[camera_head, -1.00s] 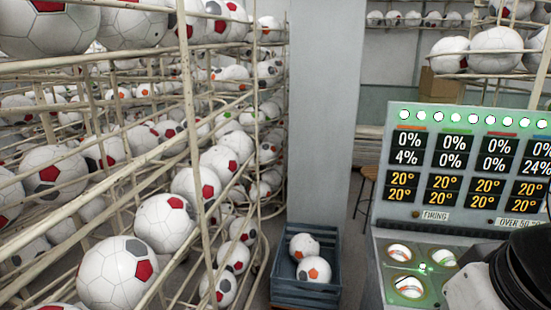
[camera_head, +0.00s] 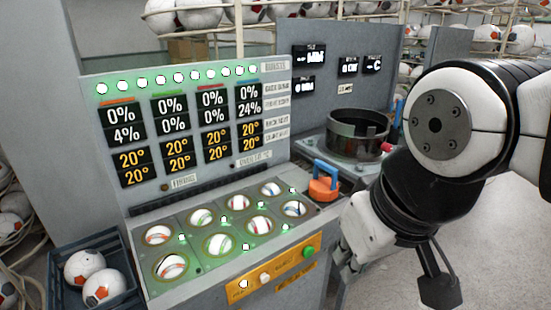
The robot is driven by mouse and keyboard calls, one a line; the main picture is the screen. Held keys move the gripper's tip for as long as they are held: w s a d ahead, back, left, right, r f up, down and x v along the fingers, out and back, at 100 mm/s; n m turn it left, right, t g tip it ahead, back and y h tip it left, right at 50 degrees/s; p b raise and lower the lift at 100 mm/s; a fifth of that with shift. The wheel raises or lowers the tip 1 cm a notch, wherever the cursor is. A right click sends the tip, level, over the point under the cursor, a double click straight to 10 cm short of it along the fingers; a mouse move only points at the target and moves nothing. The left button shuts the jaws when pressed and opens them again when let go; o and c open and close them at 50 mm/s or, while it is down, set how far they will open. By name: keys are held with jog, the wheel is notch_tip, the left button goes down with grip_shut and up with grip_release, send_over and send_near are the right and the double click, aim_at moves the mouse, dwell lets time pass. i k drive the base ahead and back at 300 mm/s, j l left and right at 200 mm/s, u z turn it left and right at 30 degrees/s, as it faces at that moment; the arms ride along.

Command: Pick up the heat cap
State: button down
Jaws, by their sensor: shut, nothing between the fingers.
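What looks like the heat cap is a small orange block with a blue loop handle (camera_head: 323,182). It sits upright at the right end of the console top, beside the round sockets. My gripper (camera_head: 343,268) hangs at the front right of the console, below and to the right of the cap and apart from it. It points downward, is shut and holds nothing. Its fingertips are small and partly hidden by my own arm.
The console (camera_head: 215,270) has several sockets with balls and a display panel (camera_head: 190,125). A dark round press ring (camera_head: 357,130) stands behind the cap. A blue crate (camera_head: 62,262) with two balls is at the lower left. Floor at right is clear.

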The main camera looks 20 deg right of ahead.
aim_at(321, 188)
jog(key=l+z, duration=0.1)
jog(key=z, duration=0.35)
jog(key=i+u, duration=0.25)
jog(key=i, duration=0.8)
